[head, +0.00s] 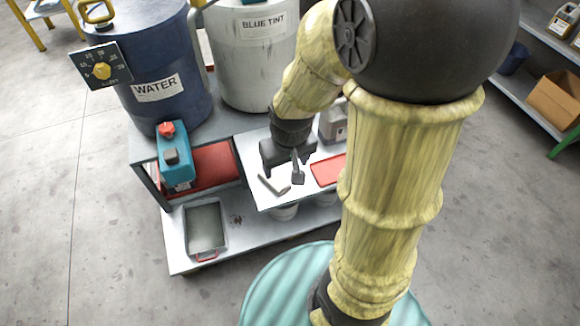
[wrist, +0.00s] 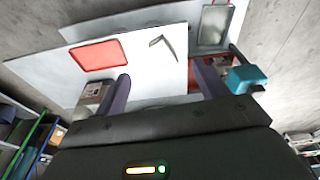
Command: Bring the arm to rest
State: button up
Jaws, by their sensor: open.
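My gripper (head: 287,163) hangs over the white worktop (head: 258,196) in the head view, pointing down. In the wrist view its two fingers (wrist: 165,80) are wide apart with nothing between them. A small grey bar-like object (head: 273,184), perhaps the brush, lies on the worktop close to the gripper. In the wrist view a thin bent grey object (wrist: 163,44) lies on the white surface beyond the fingertips, clear of them. My arm hides part of the worktop's right side in the head view.
A red mat (head: 327,171) lies right of the gripper. A teal container (head: 175,158) and a grey metal tray (head: 206,229) stand at the left. A blue WATER drum (head: 150,70) and a white BLUE TINT drum (head: 252,70) stand behind. A teal round top (head: 275,290) is in front.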

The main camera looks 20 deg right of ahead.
jog(key=shift+s+r+m, duration=0.2)
jog(key=shift+s+r, duration=0.05)
jog(key=shift+s, duration=0.35)
jog(key=shift+s+r+m, duration=0.2)
jog(key=shift+s, duration=0.4)
jog(key=shift+r, duration=0.1)
notch_tip(320, 180, up, 29)
jog(key=p, duration=2.9)
jog(key=shift+r+p, duration=0.2)
jog(key=shift+p, duration=0.1)
